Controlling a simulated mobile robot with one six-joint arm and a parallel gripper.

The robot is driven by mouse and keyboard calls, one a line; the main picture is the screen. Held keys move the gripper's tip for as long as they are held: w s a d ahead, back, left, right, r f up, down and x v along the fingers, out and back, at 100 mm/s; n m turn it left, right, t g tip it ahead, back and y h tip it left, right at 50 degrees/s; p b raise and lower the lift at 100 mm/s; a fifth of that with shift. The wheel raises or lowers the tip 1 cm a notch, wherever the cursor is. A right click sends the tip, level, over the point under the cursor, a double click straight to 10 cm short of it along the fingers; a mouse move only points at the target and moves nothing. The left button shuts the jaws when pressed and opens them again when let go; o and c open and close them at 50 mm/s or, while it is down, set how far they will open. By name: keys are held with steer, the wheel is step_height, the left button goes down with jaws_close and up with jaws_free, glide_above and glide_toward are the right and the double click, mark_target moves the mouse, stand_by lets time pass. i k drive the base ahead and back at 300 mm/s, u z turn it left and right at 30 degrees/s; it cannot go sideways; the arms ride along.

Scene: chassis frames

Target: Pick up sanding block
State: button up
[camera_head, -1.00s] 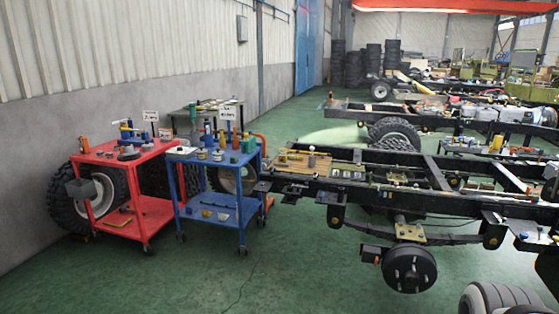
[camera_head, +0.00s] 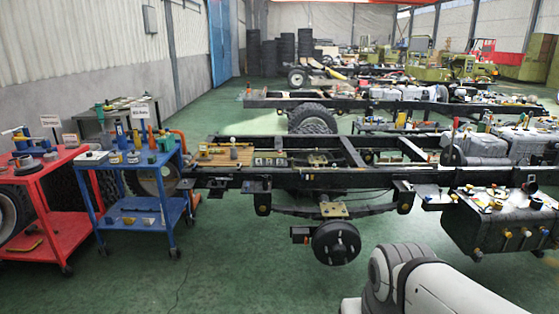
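I cannot make out a sanding block for certain; the small items are too small to tell apart. Several tools and small objects crowd the top of a blue cart (camera_head: 130,222) at the left. A red cart (camera_head: 75,240) beside it also carries tools. A wooden board (camera_head: 228,154) with small items lies on the near chassis frame (camera_head: 320,187). Part of my white and grey arm shows at the bottom right; my gripper is not in view.
A brake drum (camera_head: 336,243) hangs under the near frame. A black box (camera_head: 495,228) with several small items on top is at the right. A large tyre (camera_head: 312,120) stands behind the frame. Green floor is clear at the front left and middle.

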mark_target(151, 160)
steer(key=u, duration=0.3)
steer(key=i, duration=0.9)
steer(key=u, duration=0.85)
steer(key=i, duration=4.15)
steer(key=z, duration=0.45)
steer(key=k, duration=0.7)
steer(key=z, duration=0.2)
steer(key=i, duration=0.7)
steer(key=u, duration=0.15)
